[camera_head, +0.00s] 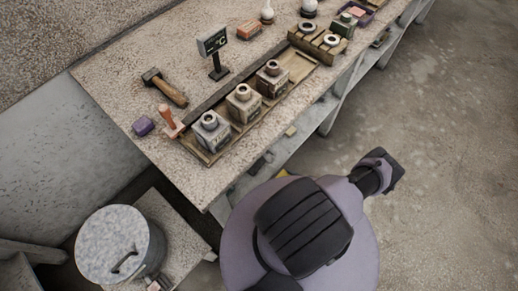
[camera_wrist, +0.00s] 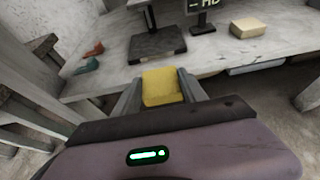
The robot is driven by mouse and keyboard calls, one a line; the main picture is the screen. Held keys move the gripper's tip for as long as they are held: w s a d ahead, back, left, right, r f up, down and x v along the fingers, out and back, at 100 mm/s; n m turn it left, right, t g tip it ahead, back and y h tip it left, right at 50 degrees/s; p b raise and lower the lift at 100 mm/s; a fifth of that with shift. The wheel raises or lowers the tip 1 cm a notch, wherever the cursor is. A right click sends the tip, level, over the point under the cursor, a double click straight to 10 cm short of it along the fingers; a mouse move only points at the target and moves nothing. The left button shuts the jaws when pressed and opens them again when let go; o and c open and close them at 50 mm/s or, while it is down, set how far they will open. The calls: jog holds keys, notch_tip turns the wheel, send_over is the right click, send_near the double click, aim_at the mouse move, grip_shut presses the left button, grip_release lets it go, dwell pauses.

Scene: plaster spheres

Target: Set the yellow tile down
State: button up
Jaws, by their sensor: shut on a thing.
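The yellow tile (camera_wrist: 161,88) is between the two fingers of my gripper (camera_wrist: 159,77) in the wrist view. The gripper is shut on it, with a finger against each side.
In the wrist view a dark stand (camera_wrist: 157,45), a display (camera_wrist: 203,12) and a tan block (camera_wrist: 250,28) stand on the worktop. In the head view a bench (camera_head: 125,85) bears a hammer (camera_head: 165,88), a purple block (camera_head: 143,126) and several square jars. A lidded drum (camera_head: 115,235) stands lower left.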

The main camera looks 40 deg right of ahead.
jog(key=w+b, duration=0.1)
jog(key=w, duration=0.4)
jog(key=w+a+b, duration=0.1)
jog(key=w, duration=0.5)
jog(key=w+a+b, duration=0.1)
jog(key=w, duration=0.5)
jog(key=shift+f, duration=0.15)
jog(key=shift+s+d+f+b, duration=0.15)
jog(key=shift+f+b, duration=0.15)
jog(key=shift+b, duration=0.2)
jog(key=shift+r, duration=0.2)
jog(key=shift+f, duration=0.2)
jog(key=o, duration=1.5)
